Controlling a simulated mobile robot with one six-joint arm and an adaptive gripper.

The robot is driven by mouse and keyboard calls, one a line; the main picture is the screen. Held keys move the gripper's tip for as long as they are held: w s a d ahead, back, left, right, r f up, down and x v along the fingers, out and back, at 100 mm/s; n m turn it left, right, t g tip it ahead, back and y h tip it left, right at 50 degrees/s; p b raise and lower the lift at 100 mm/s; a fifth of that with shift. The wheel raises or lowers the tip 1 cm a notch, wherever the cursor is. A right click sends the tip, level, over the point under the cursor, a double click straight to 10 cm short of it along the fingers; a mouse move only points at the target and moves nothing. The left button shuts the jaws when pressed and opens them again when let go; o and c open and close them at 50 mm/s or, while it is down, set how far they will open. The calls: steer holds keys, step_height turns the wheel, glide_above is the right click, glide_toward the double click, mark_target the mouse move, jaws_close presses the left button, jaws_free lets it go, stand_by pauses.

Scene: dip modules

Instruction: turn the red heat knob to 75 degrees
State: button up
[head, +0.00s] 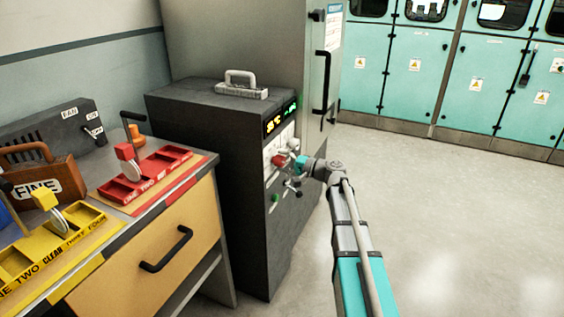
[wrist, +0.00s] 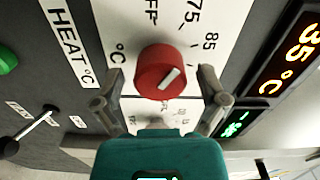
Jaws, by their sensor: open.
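The red heat knob (wrist: 165,72) shows in the wrist view on a white dial plate beside the label "HEAT °C" (wrist: 68,40). A short white mark on its face slants toward the upper right and lower left. The printed numbers 75 and 85 show above and to its right, with "OFF" above. My gripper (wrist: 161,74) is open, one finger on each side of the knob, with gaps showing. In the head view my gripper (head: 292,164) is at the dark cabinet's front, and the red knob (head: 279,160) is partly hidden there.
An amber display (wrist: 292,58) reads 35 °C, with a green display (wrist: 236,122) beside it. A green button (wrist: 7,56) and a small lever (wrist: 35,125) are at left. The dark cabinet (head: 245,220) adjoins a bench with red and yellow lever trays. Open floor lies right.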

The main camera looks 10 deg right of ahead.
steer(key=v, duration=1.2)
stand_by(0.3)
steer(key=shift+a, duration=0.1)
stand_by(0.3)
steer(key=s+a+f+n+g+h, duration=0.35)
steer(key=s+a+f+g, duration=0.25)
steer(key=s+a+f, duration=0.3)
steer(key=s+a+f+n+g+h, duration=0.1)
steer(key=s+f+n+g+h, duration=0.3)
steer(key=s+f+h, duration=0.8)
step_height(320, 180, up, 32)
steer(key=m+p, duration=0.1)
steer(key=p, duration=2.9)
steer(key=shift+s+r+g+y, duration=0.2)
steer(key=shift+s+g+y, duration=0.1)
steer(key=shift+s+y, duration=0.15)
